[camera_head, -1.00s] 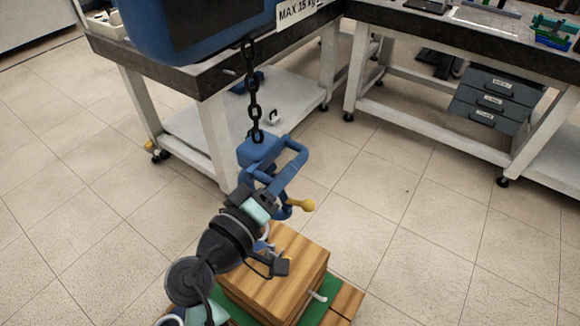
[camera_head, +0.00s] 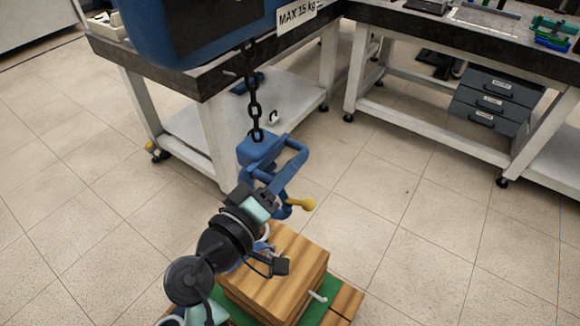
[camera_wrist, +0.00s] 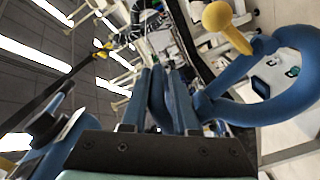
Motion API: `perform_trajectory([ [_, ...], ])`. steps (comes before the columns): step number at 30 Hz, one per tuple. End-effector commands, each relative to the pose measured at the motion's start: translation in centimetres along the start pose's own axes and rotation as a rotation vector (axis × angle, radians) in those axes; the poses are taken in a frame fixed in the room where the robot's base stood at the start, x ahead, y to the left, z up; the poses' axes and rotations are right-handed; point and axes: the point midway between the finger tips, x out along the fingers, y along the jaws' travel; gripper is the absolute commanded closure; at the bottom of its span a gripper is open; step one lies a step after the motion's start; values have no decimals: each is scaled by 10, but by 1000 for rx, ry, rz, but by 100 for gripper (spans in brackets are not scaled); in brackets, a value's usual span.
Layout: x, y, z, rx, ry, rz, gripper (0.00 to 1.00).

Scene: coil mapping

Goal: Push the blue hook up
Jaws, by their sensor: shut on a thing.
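The blue hook (camera_head: 258,150) hangs from a black chain (camera_head: 254,105) in the head view. It has a blue looped handle on its right side and a yellow-knobbed lever (camera_head: 302,205) lower down. My gripper (camera_head: 270,193) is at the handle's lower left part and is shut on it. My gripper and wrist hide part of the hook's lower end in the head view.
A wooden block load (camera_head: 272,275) on a green base stands below the hook, with a small white handle at its front right. The blue hoist body (camera_head: 170,30) with a "MAX 15 kg" label is above. Workbenches (camera_head: 215,140) stand behind. The floor at right is clear.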

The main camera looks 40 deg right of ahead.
Motion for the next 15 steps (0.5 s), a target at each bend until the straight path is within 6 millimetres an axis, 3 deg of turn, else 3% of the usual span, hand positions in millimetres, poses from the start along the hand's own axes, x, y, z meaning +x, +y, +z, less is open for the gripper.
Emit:
perform_trajectory([
  [15, 0, 108, -70, 9, -1, 0, 100],
])
